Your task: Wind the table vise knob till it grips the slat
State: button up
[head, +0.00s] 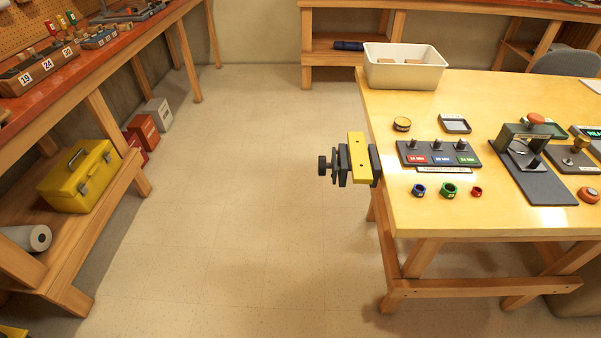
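The table vise (343,168) is fixed to the left edge of the yellow-topped table (440,215). Its dark knob (322,168) points left, out over the floor. A yellow slat (358,158) stands between the vise's dark jaws, with small dark dots on its upper face. The outer jaw looks close to the slat, but I cannot tell whether it presses on it. My gripper is not in view.
The table holds a white bin (404,75), a dark block with several pegs (438,153), coloured rings (449,189) and a dark press-like fixture (533,160). The floor (230,200) left of the vise is clear. A bench with a yellow toolbox (80,177) stands at left.

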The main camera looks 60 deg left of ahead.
aim_at(323, 165)
jog(key=u, duration=2)
jog(key=i, duration=1)
jog(key=z, duration=1.15)
jog(key=k, duration=0.45)
jog(key=u, duration=0.1)
